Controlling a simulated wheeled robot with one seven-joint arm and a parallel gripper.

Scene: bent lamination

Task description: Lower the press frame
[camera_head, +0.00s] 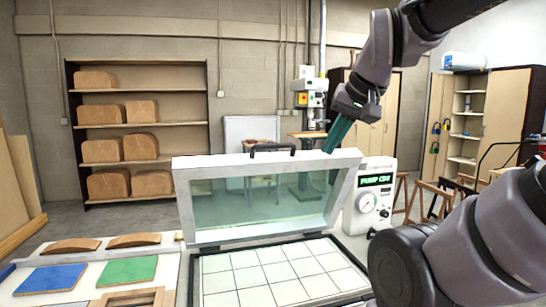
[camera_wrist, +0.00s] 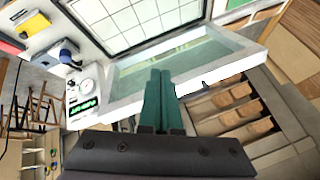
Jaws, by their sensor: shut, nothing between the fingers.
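The press frame (camera_head: 180,187) is a white rectangular frame with a clear greenish sheet, raised and tilted up at the back of the gridded press bed (camera_head: 280,275). A black handle (camera_head: 272,148) sits on its top rail. The frame also shows in the wrist view (camera_wrist: 215,82), above the fingers' bases. My gripper (camera_head: 328,150) has green fingers, shut and empty, pointing down at the top rail, right of the handle. In the head view the rail hides the fingertips, which seem to be behind it. In the wrist view the closed fingers (camera_wrist: 160,72) overlap the frame; contact cannot be told.
A white pump unit (camera_head: 372,195) reading "PUMP" stands right of the press. A table at left holds blue (camera_head: 50,278) and green (camera_head: 128,270) sheets and curved wooden pieces (camera_head: 134,240). Shelves with wooden forms (camera_head: 110,184) stand behind.

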